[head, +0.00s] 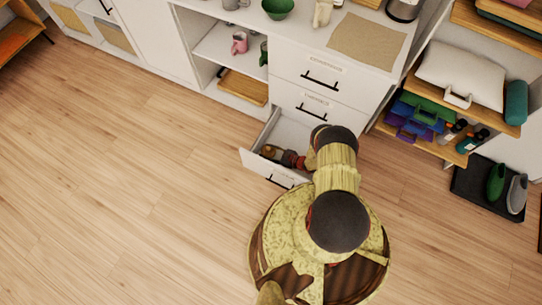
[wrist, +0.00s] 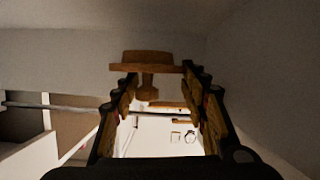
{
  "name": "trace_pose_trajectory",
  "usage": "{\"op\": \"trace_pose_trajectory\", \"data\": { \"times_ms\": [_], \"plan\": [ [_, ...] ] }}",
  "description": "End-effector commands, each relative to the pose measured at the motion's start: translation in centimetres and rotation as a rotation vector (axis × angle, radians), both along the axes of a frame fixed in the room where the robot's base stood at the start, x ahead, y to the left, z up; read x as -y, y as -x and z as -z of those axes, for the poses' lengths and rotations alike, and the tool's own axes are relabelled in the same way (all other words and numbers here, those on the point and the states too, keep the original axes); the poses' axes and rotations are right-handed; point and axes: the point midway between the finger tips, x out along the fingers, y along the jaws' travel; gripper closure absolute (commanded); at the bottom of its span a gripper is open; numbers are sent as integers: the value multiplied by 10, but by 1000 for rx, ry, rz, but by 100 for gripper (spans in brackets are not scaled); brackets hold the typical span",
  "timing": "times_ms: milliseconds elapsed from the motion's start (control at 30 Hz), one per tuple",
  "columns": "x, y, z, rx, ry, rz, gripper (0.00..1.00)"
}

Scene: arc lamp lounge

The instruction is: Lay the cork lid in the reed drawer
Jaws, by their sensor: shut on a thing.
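The cork lid (wrist: 147,60) is a brown disc with a narrower stem and knob. In the wrist view it sits at the fingertips of my gripper (wrist: 160,78), which is shut on it. A white drawer (head: 258,165), the lowest in its stack, stands pulled open in the head view. My gripper (head: 272,153) reaches into or low over this drawer from the right. The lid is too small to tell apart from the fingers there. My arm hides the drawer's right part. I cannot tell whether the lid touches the drawer floor.
Two shut drawers with black handles (head: 320,82) are above the open one. Left of it, open shelves hold a pink mug (head: 240,42) and a wooden tray (head: 243,86). Shelves with a pillow (head: 460,73) and a shoe tray (head: 488,187) are at right. The floor at left is clear.

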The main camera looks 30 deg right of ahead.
Motion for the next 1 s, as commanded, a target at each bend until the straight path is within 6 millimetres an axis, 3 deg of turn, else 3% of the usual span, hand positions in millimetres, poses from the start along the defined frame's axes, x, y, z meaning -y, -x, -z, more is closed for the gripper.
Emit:
{"op": "trace_pose_trajectory", "data": {
  "times_ms": [367,733,767,1000],
  "plan": [
    [0,0,43,0,0,1,78],
    [0,0,45,0,0,1,78],
    [0,0,45,1,1,1,55],
    [0,0,44,0,0,1,42]
  ]
}}
